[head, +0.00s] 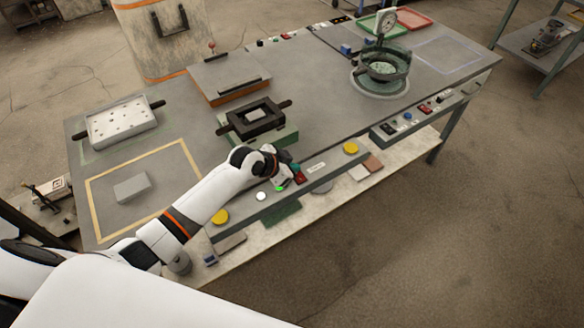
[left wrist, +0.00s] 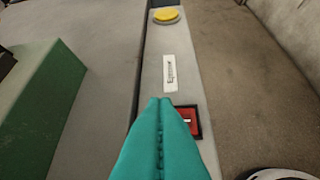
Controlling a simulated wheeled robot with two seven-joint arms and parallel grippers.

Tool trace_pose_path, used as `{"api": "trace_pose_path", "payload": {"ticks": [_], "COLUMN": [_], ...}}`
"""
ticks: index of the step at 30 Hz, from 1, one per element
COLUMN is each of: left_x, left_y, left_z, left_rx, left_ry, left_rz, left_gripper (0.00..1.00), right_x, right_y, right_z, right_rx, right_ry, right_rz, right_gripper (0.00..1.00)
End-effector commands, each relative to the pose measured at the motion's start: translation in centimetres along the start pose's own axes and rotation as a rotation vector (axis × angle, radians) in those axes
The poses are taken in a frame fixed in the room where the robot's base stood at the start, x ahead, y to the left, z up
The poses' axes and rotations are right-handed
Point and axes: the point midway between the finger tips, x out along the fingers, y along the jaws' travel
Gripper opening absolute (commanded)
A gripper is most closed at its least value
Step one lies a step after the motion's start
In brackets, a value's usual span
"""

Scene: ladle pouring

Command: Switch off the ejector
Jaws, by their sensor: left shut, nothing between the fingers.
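The ejector switch is a red rocker in a black frame on the table's front control strip. In the head view the red switch (head: 299,178) shows right beside my left gripper (head: 294,169). In the left wrist view the switch (left wrist: 188,121) is partly hidden behind the teal fingers of my left gripper (left wrist: 160,103). The fingers are shut and empty, with their tips just left of the switch; I cannot tell whether they touch it. A white label (left wrist: 171,73) reading "Ejector" lies beyond the switch. My right gripper is not in view.
A yellow button (head: 350,148) sits further along the strip; another yellow button (head: 220,216) and a white button (head: 261,196) lie nearer. A green light (head: 279,188) glows by my gripper. A black-framed mould (head: 238,127) on a green block stands behind the gripper.

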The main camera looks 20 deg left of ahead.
Motion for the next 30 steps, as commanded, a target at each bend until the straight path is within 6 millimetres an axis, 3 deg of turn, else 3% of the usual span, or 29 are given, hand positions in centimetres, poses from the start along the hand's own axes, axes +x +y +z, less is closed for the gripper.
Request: {"api": "trace_pose_path", "payload": {"ticks": [14, 18, 30], "left_x": [0.8, 1.5, 1.0], "left_y": [0.0, 0.2, -0.3], "left_z": [-0.8, -1.6, -1.1], "left_rx": [0.000, 0.002, 0.000], "left_ry": [0.000, 0.001, 0.003], "left_rz": [0.000, 0.002, -0.002], "left_gripper": [0.00, 0.00, 0.00], "right_x": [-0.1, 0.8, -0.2], "right_y": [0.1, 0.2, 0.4], "right_z": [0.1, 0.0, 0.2], "right_rx": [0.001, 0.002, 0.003], "right_ry": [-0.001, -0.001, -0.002], "right_rz": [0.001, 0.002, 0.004], "right_gripper": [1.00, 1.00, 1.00]}}
